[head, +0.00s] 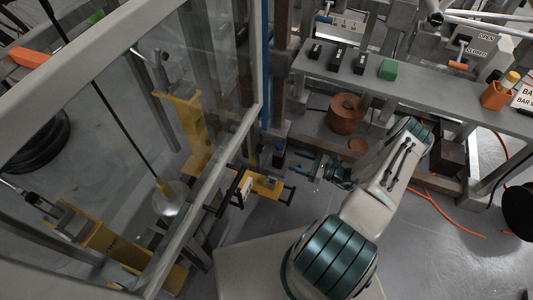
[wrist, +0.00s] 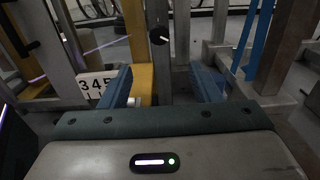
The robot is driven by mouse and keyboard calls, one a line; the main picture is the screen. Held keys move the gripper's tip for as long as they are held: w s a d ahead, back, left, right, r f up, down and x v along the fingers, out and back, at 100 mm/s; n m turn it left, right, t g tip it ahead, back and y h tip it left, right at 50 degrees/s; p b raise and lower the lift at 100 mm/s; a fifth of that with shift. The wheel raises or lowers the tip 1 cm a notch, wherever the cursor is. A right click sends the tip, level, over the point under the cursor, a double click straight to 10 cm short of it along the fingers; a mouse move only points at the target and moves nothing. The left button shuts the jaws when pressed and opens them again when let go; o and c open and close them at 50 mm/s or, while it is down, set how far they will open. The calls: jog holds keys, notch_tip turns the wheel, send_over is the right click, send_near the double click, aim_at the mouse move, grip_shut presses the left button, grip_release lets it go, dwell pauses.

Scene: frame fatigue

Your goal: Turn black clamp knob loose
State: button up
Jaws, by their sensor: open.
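A round black knob (wrist: 158,36) with a white mark shows in the wrist view, on a grey upright beside a yellow post. I cannot surely pick the knob out in the head view. My gripper (wrist: 162,86) is open, with its two blue fingers apart and nothing held between them. The knob appears beyond and above the fingertips, between them from side to side, and not touched. In the head view my gripper (head: 308,168) reaches left toward a yellow bracket (head: 265,186) with black handles.
A white numbered plate (wrist: 97,88) is left of the fingers. A glass-panelled frame (head: 215,150) stands at left. An orange cable (head: 450,203) lies on the floor.

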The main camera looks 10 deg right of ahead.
aim_at(260, 148)
jog(key=b+x, duration=0.2)
jog(key=x, duration=1.1)
jog(key=shift+a+b, duration=0.25)
jog(key=shift+b, duration=0.1)
jog(key=shift+w, duration=0.1)
jog(key=c, duration=1)
